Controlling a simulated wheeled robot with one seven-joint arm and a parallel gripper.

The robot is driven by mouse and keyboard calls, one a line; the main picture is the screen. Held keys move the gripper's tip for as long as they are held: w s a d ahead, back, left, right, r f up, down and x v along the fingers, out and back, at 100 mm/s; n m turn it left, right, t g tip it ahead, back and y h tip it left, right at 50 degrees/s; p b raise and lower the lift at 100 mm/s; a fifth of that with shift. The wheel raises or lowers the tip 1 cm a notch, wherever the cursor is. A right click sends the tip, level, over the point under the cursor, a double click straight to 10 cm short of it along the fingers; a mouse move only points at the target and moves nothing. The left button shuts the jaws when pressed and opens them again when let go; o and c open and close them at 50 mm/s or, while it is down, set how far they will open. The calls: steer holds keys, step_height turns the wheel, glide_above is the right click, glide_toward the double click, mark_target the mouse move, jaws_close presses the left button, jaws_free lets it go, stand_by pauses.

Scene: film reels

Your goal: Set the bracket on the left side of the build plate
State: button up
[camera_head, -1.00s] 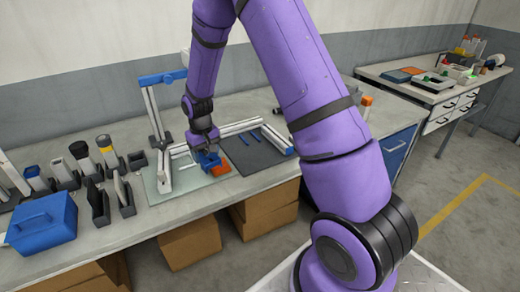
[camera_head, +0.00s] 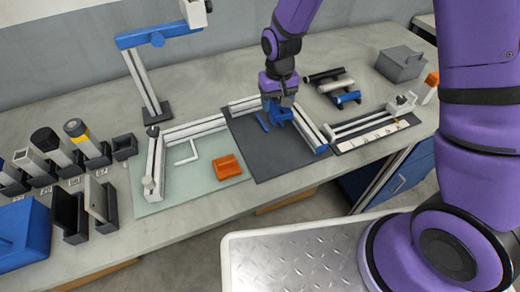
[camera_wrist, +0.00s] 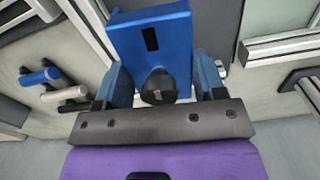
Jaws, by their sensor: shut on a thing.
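A blue bracket (camera_head: 279,113) is in my gripper (camera_head: 278,104), over the dark plate (camera_head: 290,162). In the wrist view the blue bracket (camera_wrist: 150,38) is a block with a dark slot, between the fingers of my gripper (camera_wrist: 160,85). I cannot tell whether its lower side touches the dark plate. Left of the dark plate lies a pale glass-like plate (camera_head: 180,197) with an orange block (camera_head: 227,167) on its right part. Which of the two is the build plate is not marked.
White rails (camera_head: 195,128) edge both plates. A blue-topped stand (camera_head: 150,100) rises behind. Several cylinders (camera_head: 335,87) lie to the right, near a ruled rail fixture (camera_head: 370,130). Upright holders and a blue box (camera_head: 35,230) stand left.

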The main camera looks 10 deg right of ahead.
steer(key=n, duration=0.1)
glide_above(257, 152)
steer(key=shift+f, duration=4.65)
steer(key=shift+f, duration=0.15)
steer(key=o, duration=1.1)
